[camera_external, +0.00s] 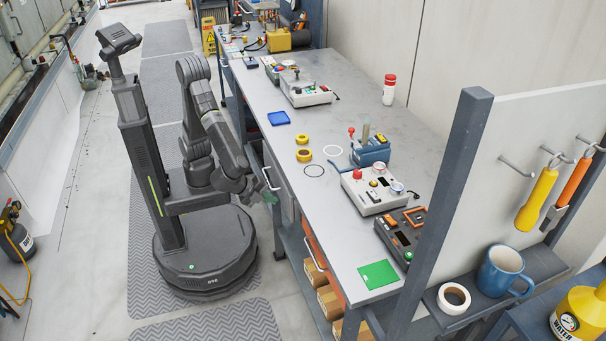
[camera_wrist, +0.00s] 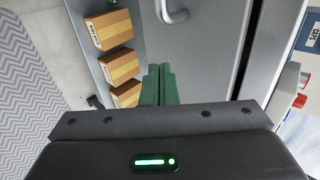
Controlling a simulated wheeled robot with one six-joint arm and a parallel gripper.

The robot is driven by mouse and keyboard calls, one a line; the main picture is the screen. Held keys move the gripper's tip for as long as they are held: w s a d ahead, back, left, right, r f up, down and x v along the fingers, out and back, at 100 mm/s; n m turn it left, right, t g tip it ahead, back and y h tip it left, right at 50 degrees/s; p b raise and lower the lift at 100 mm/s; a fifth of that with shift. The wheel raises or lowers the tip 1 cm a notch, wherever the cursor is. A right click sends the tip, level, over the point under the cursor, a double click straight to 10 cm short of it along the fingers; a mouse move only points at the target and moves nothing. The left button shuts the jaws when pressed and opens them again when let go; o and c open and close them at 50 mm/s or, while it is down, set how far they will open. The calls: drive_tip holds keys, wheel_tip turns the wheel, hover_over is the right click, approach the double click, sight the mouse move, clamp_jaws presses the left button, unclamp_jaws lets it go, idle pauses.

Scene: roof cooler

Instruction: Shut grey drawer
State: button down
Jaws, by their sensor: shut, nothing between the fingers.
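The grey drawer (camera_external: 284,187) is in the long side of the workbench, under the tabletop, with a pale bar handle (camera_external: 270,179). How far it stands out from the bench is hard to tell in the external view. In the wrist view the grey drawer front (camera_wrist: 206,58) fills the middle right, and its handle (camera_wrist: 174,14) shows at the top. My gripper (camera_external: 271,198) is beside the drawer front, just below and near the handle. Its green fingers (camera_wrist: 159,82) are together and empty. Whether they touch the drawer is unclear.
An orange drawer (camera_external: 312,244) sits nearer the camera, with cardboard boxes (camera_external: 329,299) on the shelf below. The boxes also show in the wrist view (camera_wrist: 108,30). The tabletop (camera_external: 290,230) carries control boxes, tape rolls and a green pad (camera_external: 379,274). Matted floor lies beside my base.

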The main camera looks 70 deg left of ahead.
drive_tip(key=s+f+p+v, duration=0.1)
drive_tip(key=p+v, duration=0.1)
drive_tip(key=v, duration=0.9)
drive_tip(key=s+a+f+m+t+y+b, duration=0.1)
drive_tip(key=s+a+f+m+t, duration=0.15)
drive_tip(key=a+f+m, duration=0.5)
drive_tip(key=s+a+f+m+t+y, duration=0.1)
drive_tip(key=a+f+m+t, duration=0.3)
drive_tip(key=a, duration=0.6)
drive_tip(key=w+a+r+m+t+h+b, duration=0.1)
drive_tip(key=w+a+m, duration=0.1)
drive_tip(key=w, duration=0.5)
drive_tip(key=w+a+r+m+t+h, duration=0.1)
drive_tip(key=w+a+r+m, duration=0.1)
drive_tip(key=w+m, duration=0.2)
drive_tip(key=shift+w+b, duration=0.35)
drive_tip(key=shift+w, duration=1.45)
drive_tip(key=shift+d+m, duration=0.1)
drive_tip(key=shift+m, duration=0.15)
